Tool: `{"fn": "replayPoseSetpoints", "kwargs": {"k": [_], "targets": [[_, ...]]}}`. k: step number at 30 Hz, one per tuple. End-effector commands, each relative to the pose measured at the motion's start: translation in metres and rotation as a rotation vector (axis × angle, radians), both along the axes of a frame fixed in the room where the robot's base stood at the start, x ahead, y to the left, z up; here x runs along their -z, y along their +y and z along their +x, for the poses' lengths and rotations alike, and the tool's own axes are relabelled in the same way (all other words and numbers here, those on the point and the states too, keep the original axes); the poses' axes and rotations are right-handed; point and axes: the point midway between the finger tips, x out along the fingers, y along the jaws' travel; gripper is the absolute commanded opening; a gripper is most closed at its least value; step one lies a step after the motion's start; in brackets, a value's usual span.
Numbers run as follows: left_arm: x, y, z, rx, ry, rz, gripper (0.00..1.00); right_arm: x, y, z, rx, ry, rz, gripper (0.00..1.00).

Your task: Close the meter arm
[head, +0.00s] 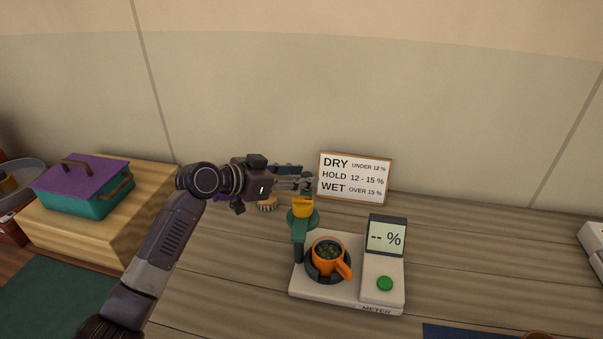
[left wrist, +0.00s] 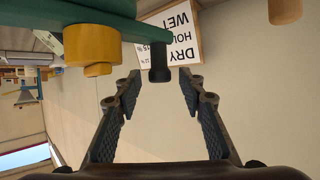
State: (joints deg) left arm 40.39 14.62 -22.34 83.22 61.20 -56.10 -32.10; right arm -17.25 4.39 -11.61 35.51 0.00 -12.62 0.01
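The meter (head: 345,292) stands on the table with a screen (head: 386,237) reading "-- %" and a green button (head: 384,284). Its green meter arm (head: 299,228) with a yellow part (head: 303,207) stands raised at the left side. An orange cup (head: 344,268) with dark contents sits in the meter's dark round seat. My left gripper (head: 304,181) is at the top of the raised arm. In the left wrist view my left gripper (left wrist: 160,80) is open, with a dark knob (left wrist: 159,62) of the green arm (left wrist: 95,20) near and between its fingertips. Contact cannot be told. My right gripper is out of view.
A DRY/HOLD/WET sign (head: 354,179) stands behind the meter. A brush-like thing (head: 267,203) lies behind my left arm. A teal box with a purple lid (head: 83,188) sits on a wooden block (head: 150,205) at left. The table right of the meter is mostly clear.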

Motion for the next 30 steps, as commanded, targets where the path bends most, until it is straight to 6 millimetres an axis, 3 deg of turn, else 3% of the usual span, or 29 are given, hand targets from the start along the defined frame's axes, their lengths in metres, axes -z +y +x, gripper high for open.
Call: {"fn": "replayPoseSetpoints", "kwargs": {"k": [10, 20, 30], "targets": [[0.0018, -0.0030, 0.0024, 0.000, -0.001, 0.001, 0.36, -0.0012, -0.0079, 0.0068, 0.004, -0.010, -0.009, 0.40], [0.0017, -0.0026, 0.0024, -0.001, -0.001, 0.001, 0.00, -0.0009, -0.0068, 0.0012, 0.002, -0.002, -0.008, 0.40], [0.0018, -0.0010, 0.0024, -0.001, -0.001, 0.001, 0.00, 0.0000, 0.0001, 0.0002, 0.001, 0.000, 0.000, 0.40]]}}
